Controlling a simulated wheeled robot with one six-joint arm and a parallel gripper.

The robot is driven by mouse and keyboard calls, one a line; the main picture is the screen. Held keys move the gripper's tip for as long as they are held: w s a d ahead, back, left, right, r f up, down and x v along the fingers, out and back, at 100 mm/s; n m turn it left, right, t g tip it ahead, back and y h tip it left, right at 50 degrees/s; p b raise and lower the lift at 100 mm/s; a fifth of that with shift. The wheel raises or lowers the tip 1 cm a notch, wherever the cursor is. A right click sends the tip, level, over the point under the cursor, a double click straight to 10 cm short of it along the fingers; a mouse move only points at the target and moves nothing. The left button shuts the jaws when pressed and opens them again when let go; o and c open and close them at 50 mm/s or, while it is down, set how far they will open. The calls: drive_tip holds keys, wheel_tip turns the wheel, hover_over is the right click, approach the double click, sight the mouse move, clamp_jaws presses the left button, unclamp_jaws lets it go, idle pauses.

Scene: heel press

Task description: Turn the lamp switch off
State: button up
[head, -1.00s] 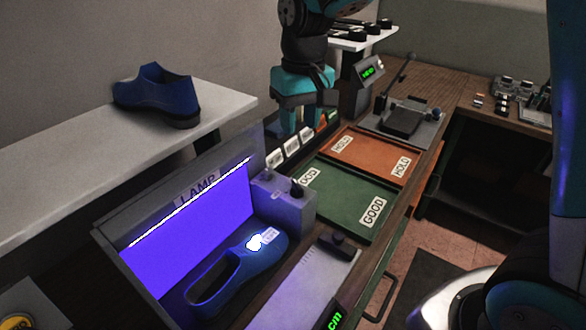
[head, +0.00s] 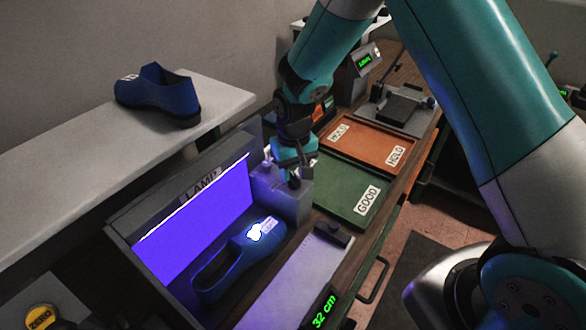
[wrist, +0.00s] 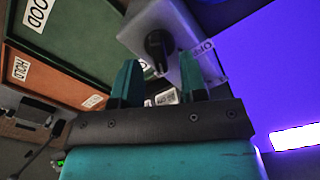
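The lamp booth, with its LAMP label (head: 201,186), glows violet inside, so the lamp is lit. A grey switch box (head: 296,207) stands at the booth's right end. In the wrist view, its black rotary knob (wrist: 158,46) sits on the grey face, beside a small white label (wrist: 205,47). My gripper (head: 294,176) is just above the box in the head view and hides part of its top. In the wrist view my gripper (wrist: 158,60) has its two teal fingers apart with nothing between them. The knob shows beyond the fingertips; contact cannot be told.
A blue shoe (head: 235,262) lies in the booth; another (head: 160,92) is on the shelf (head: 75,165). The green GOOD tray (head: 335,187) and orange HOLD tray (head: 372,142) lie right of the box, empty. A measuring board (head: 290,285) reading 32 cm is in front.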

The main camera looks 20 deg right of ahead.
drive_tip(key=shift+f, duration=0.85)
clamp_jaws()
drive_tip(key=shift+a, duration=0.15)
drive_tip(key=shift+n, duration=0.3)
drive_tip(key=n+b, duration=0.2)
drive_tip(key=n, duration=0.3)
drive_tip(key=n+b, duration=0.1)
drive_tip(key=n, duration=0.5)
drive_tip(key=shift+s+a+b, duration=0.1)
drive_tip(key=shift+b, duration=0.2)
drive_tip(key=shift+n, duration=0.3)
